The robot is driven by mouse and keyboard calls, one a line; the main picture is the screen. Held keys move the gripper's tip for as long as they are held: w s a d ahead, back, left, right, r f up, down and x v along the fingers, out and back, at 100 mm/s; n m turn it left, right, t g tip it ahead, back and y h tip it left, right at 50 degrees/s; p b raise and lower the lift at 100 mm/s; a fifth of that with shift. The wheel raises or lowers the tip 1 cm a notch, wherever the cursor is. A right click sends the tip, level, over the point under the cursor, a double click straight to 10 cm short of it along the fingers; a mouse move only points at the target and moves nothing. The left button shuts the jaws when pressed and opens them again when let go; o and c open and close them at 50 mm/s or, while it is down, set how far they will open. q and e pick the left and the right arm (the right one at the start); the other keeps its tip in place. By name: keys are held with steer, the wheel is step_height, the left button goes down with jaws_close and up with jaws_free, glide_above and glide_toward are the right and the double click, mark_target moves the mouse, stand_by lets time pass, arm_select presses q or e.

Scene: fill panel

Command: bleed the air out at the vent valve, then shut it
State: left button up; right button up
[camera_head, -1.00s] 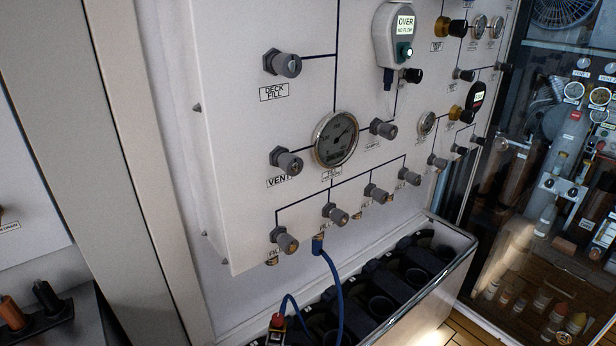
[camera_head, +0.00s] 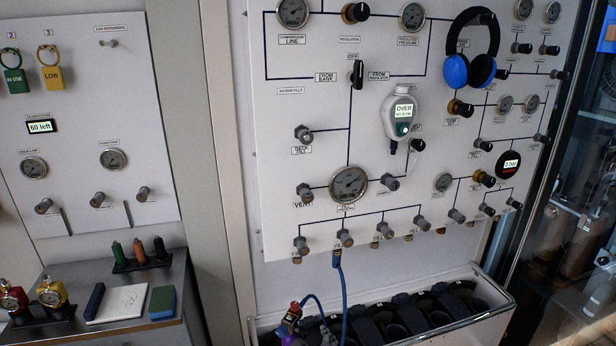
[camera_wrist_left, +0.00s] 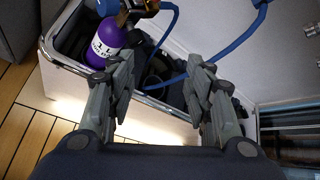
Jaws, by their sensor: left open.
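The vent valve is a grey knob (camera_head: 305,190) above a "VENT" label, on the left of the white fill panel (camera_head: 290,95). A round gauge (camera_head: 348,185) sits just right of it. A blue hose (camera_head: 343,290) hangs from a fill valve (camera_head: 345,238) in the lower row. In the left wrist view my left gripper (camera_wrist_left: 165,85) is open and empty, in front of the crate; it is away from the panel knobs. A purple cylinder (camera_wrist_left: 105,42) with a blue hose stands in the crate there. My right gripper is not in view.
A metal-rimmed crate (camera_head: 490,310) with dark sockets stands below the panel. A grey hand-held meter (camera_head: 402,112) reading "OVER" and blue headphones (camera_head: 455,70) hang on the panel. A side bench (camera_head: 160,335) holds tools and a notepad (camera_head: 116,303) at left.

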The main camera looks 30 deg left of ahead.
arm_select(q)
steer(key=w+a+r+m+t+y+p, duration=0.1)
steer(key=w+r, duration=0.1)
steer(key=r, duration=0.8)
steer(key=w+a+r+m+t+y+p, duration=0.1)
steer(key=w+r+y+p, duration=0.15)
steer(key=r, duration=0.85)
steer(key=m+t+y+p, duration=0.1)
steer(key=y+p, duration=0.1)
steer(key=y, duration=0.1)
glide_toward(308, 198)
steer(key=p+x, duration=0.2)
steer(key=x, duration=0.6)
steer(key=shift+w+a+r+p, duration=0.1)
steer(key=shift+a+p, duration=0.15)
steer(key=shift+p, duration=0.05)
steer(key=shift+w+a, duration=0.45)
steer(key=shift+w, duration=0.05)
steer(key=shift+w+a, duration=0.15)
steer(key=shift+a, duration=0.05)
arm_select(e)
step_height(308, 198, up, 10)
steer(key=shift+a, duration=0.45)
arm_select(q)
steer(key=c, duration=1.1)
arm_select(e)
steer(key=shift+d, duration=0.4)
